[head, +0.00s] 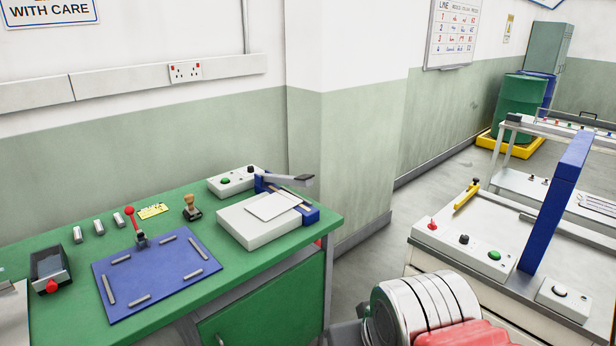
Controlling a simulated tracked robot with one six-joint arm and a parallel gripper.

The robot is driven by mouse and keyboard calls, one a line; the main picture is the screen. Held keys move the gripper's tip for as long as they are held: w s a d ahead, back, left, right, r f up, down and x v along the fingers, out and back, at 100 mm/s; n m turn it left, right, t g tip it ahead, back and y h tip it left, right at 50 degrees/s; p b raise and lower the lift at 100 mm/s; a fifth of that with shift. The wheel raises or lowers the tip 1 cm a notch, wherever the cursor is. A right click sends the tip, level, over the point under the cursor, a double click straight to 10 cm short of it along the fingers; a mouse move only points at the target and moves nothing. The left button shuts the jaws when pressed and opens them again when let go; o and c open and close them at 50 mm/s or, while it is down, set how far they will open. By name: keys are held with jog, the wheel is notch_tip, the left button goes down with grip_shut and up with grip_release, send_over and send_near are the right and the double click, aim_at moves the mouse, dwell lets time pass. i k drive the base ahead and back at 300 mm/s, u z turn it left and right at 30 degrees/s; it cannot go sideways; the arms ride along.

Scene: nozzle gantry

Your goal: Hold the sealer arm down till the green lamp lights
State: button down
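The sealer (258,226) stands at the right end of the green bench, a white body with a blue block at its back and right. Its sealer arm (285,179) is a grey lever with a dark end, reaching right above the blue block and looking raised. A pale flat pouch (270,207) lies on top. Behind is a white box (232,181) with a green round piece (225,181) and a dark one; I cannot tell whether the green one is a lamp or lit. My gripper is not in view; only silver and red parts of my arm show at the lower right.
The green bench (170,317) also holds a blue mat (160,284) with grey bars, a red-knobbed lever (131,213), a stamp (192,207) and a black device (50,267). A white machine with a blue upright (556,205) stands right. Floor shows between them.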

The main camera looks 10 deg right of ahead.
aim_at(305, 180)
jog(key=u, duration=0.05)
jog(key=k, duration=0.75)
jog(key=z, duration=0.55)
jog(key=i, duration=2.2)
jog(key=u, duration=0.9)
